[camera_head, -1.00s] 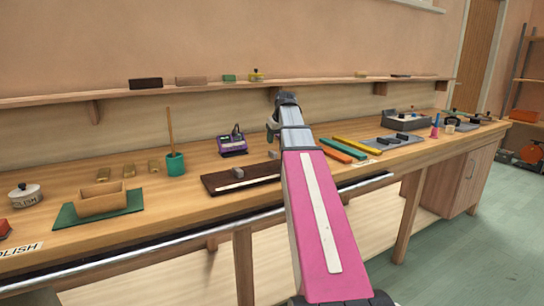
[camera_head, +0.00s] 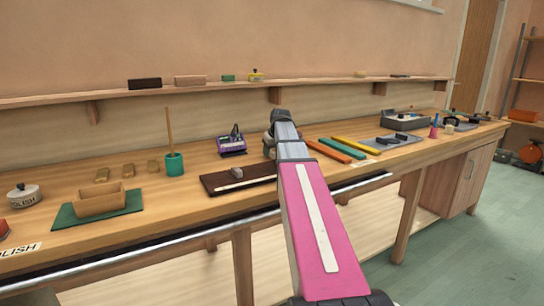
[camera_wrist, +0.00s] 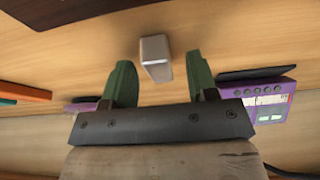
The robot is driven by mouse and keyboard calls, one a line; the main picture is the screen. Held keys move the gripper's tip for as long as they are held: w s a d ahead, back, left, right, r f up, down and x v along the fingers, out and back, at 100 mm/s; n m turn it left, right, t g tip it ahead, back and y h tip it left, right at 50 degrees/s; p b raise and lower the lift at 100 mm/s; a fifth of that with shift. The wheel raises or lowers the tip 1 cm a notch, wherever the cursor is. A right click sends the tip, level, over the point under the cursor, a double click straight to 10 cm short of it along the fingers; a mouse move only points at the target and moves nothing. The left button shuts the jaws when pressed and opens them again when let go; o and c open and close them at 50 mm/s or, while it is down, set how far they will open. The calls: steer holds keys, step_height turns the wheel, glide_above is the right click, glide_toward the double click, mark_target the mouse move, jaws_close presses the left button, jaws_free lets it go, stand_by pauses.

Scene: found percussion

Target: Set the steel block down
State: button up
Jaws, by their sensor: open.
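A small steel-grey block (camera_wrist: 156,58) shows in the wrist view between the two green fingers of my gripper (camera_wrist: 160,75). The fingers stand apart, with a visible gap on each side of the block. Its contact with the surface below is unclear. In the head view my gripper is at the end of the pink arm, over the bench behind the dark board (camera_head: 212,187), and its fingers are hidden.
A purple device (camera_head: 232,146) stands behind the board and shows close by in the wrist view (camera_wrist: 268,106). A teal cup (camera_head: 174,164) with a stick is to the left. Orange, teal and yellow strips (camera_head: 356,144) lie to the right. A shelf (camera_head: 330,83) runs above the bench.

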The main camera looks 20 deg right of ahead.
steer(key=c, duration=1)
steer(key=shift+r, duration=0.2)
